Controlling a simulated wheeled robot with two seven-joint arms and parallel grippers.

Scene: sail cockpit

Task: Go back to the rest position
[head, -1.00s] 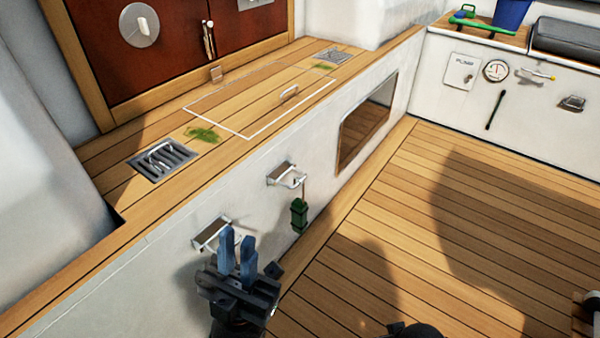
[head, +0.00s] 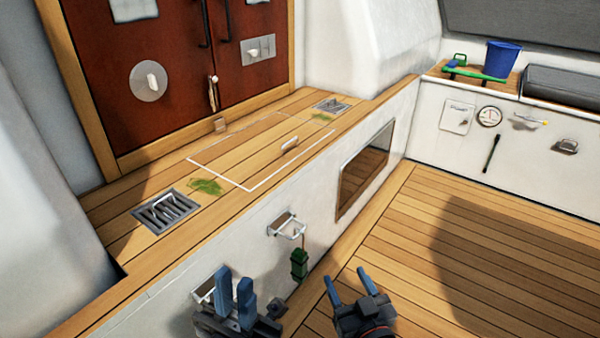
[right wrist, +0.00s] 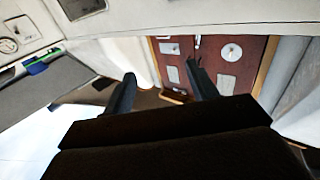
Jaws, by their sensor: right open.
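My left gripper (head: 234,292) is at the bottom of the head view, in front of the white bench side. Its two blue fingers point up with a gap between them and nothing visible in it. My right gripper (head: 349,288) is to its right, above the teak floor. Its blue fingers are spread apart and empty. In the right wrist view the right fingers (right wrist: 160,85) show as dark shapes wide apart, with nothing between them.
Metal brackets (head: 286,225) stick out from the white bench side close to my left gripper. A green object (head: 299,264) hangs from one. A blue bucket (head: 503,59) stands at the back right. The teak floor (head: 440,250) at right is clear.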

